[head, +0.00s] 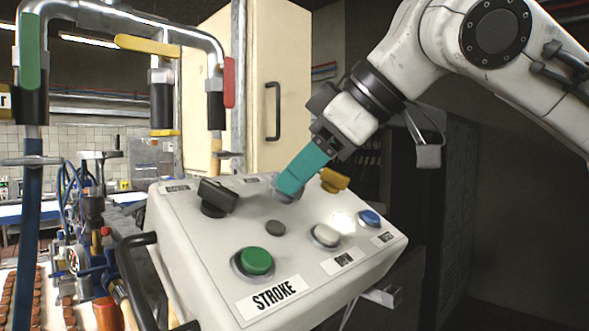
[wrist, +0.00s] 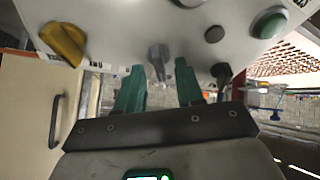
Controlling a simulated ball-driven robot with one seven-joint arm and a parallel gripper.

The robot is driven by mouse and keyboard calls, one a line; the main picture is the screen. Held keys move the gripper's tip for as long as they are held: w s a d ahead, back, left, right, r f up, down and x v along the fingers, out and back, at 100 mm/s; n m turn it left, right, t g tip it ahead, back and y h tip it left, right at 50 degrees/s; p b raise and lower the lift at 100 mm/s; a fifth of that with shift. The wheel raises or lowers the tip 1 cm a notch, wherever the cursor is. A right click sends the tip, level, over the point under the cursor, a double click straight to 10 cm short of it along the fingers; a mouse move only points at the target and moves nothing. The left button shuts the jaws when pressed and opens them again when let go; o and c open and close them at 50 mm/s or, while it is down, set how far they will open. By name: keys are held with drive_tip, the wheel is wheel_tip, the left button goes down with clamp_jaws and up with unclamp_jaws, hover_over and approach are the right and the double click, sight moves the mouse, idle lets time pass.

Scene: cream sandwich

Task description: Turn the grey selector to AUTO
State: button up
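The grey selector (wrist: 158,56) sits on the sloped face of a white control box (head: 195,240). In the head view the grey selector (head: 288,196) is mostly hidden behind my teal fingers; only part of its round base shows. My gripper (head: 287,187) is over it, coming from the upper right. In the wrist view my gripper (wrist: 160,70) has its two teal fingers apart, with the grey selector's knob between and just beyond the tips. I see gaps on both sides of the knob. The AUTO marking is not readable.
A black selector (head: 216,196) is left of my fingers and a yellow selector (head: 334,180) close on their right. Green (head: 256,260), white (head: 326,236) and blue (head: 369,217) buttons and a small dark button (head: 275,228) sit nearer. A cream cabinet (head: 280,60) stands behind.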

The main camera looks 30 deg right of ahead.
drive_tip(key=shift+x, duration=0.85)
drive_tip(key=shift+c, duration=0.2)
clamp_jaws()
drive_tip(key=shift+s+f+m+t+b, duration=0.15)
drive_tip(key=shift+m+t+b, duration=0.15)
drive_tip(key=shift+m+b, duration=0.65)
drive_tip(key=m+b, duration=0.1)
drive_tip(key=m, duration=0.1)
drive_tip(key=m+h, duration=0.1)
drive_tip(key=m, duration=0.1)
drive_tip(key=shift+a+t+h+b, duration=0.1)
drive_tip(key=shift+t+h+b, duration=0.2)
drive_tip(key=shift+b, duration=0.05)
drive_tip(key=m+h+b, duration=0.1)
drive_tip(key=m, duration=0.3)
drive_tip(key=shift+b, duration=0.35)
drive_tip(key=shift+m+h+b, duration=0.6)
drive_tip(key=shift+m, duration=0.95)
